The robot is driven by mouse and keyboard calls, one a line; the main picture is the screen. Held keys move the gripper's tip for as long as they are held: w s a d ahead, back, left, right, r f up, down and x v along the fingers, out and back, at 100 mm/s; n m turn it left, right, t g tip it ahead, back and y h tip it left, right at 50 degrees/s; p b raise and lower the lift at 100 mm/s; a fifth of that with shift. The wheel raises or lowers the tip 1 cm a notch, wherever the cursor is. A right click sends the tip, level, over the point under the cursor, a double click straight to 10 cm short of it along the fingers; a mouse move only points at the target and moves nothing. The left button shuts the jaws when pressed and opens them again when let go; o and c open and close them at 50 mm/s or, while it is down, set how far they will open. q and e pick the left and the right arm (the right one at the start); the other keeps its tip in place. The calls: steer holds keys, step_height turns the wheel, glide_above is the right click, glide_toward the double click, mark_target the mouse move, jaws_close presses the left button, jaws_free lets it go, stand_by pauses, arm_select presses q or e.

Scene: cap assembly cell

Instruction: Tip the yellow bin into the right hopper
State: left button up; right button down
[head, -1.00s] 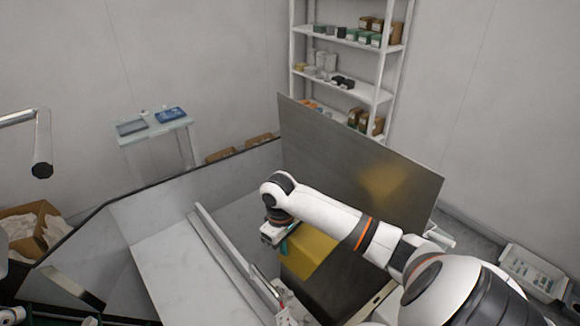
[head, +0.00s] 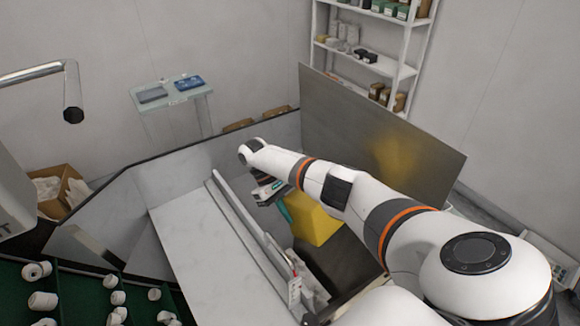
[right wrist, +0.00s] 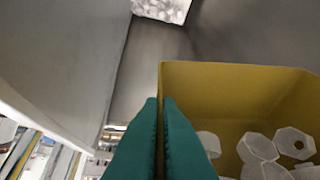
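The yellow bin (head: 316,222) hangs over the dark right-hand bay of the metal hopper, in front of its tall back panel (head: 385,135). My right gripper (head: 284,208) is at the bin's left side in the head view. In the right wrist view, its teal fingers (right wrist: 163,135) are closed on the wall of the bin (right wrist: 235,90). Several white caps (right wrist: 262,148) lie inside the bin. My arm hides part of the bin and bay. How far the bin is tilted is hard to tell. My left gripper is not in view.
A raised metal divider (head: 245,230) runs beside the bay, with a pale sloping plate (head: 205,255) left of it. Green trays (head: 85,300) with white spools are at the lower left. A pipe (head: 72,95) juts in at upper left. A shelf (head: 375,65) stands behind.

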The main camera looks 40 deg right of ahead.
steer(key=shift+w+a+g, duration=0.1)
steer(key=shift+w+g, duration=0.15)
steer(key=shift+g, duration=0.15)
steer(key=b, duration=0.1)
steer(key=g+b, duration=0.1)
steer(key=b, duration=0.1)
steer(key=shift+w+f, duration=0.15)
steer(key=shift+w, duration=0.15)
steer(key=shift+a, duration=0.1)
stand_by(0.9)
